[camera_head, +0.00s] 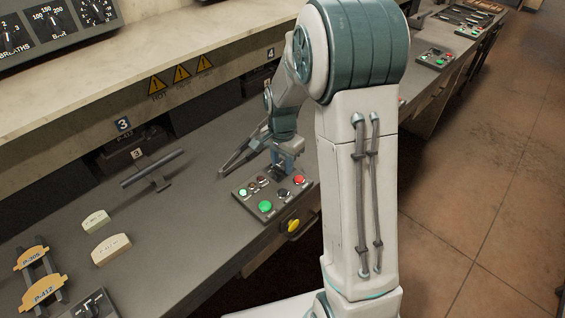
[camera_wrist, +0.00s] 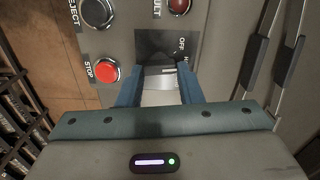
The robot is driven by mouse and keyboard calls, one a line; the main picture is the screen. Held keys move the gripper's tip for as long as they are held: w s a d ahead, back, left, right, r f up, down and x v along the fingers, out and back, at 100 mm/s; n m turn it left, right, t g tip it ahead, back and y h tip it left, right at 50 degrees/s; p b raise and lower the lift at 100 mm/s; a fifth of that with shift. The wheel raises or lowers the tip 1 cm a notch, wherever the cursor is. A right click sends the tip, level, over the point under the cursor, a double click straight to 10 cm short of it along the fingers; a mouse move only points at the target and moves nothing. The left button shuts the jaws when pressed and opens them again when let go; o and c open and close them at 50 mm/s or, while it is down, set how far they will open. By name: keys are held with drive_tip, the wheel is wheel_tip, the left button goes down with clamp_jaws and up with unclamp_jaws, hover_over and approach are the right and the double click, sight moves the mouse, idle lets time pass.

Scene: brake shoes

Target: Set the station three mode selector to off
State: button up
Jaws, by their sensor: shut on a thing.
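The control panel (camera_head: 243,197) is a grey box at the bench's front edge, beyond the number 3 signs, with green, red and dark buttons. My gripper (camera_head: 281,168) reaches down over its far side in the head view. In the wrist view my gripper (camera_wrist: 160,80) has its two blue fingers closed on the mode selector (camera_wrist: 160,71), a dark and grey knob. An OFF label is beside the knob, toward the right finger; another label there is partly covered. The fingers hide much of the knob, and I cannot tell which position it points to.
A red STOP button (camera_wrist: 107,70), a dark REJECT button (camera_wrist: 97,12) and a red FAULT lamp (camera_wrist: 179,5) sit close to the fingers. A yellow knob (camera_head: 292,227) is on the bench front. Pale blocks (camera_head: 110,248) and a rack with yellow shoes (camera_head: 43,290) lie left.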

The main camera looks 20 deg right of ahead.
sight(281, 165)
drive_tip(key=n+b, duration=0.1)
drive_tip(key=n, duration=0.2)
drive_tip(key=shift+a, duration=0.1)
drive_tip(key=shift+w+n+b, duration=0.1)
drive_tip(key=shift+n+b, duration=0.55)
drive_tip(key=shift+n, duration=1.15)
drive_tip(key=o, duration=1)
drive_tip(key=shift+r, duration=0.1)
wheel_tip(281, 165, up, 14)
drive_tip(key=shift+f+b, duration=0.15)
drive_tip(key=shift+b, duration=0.25)
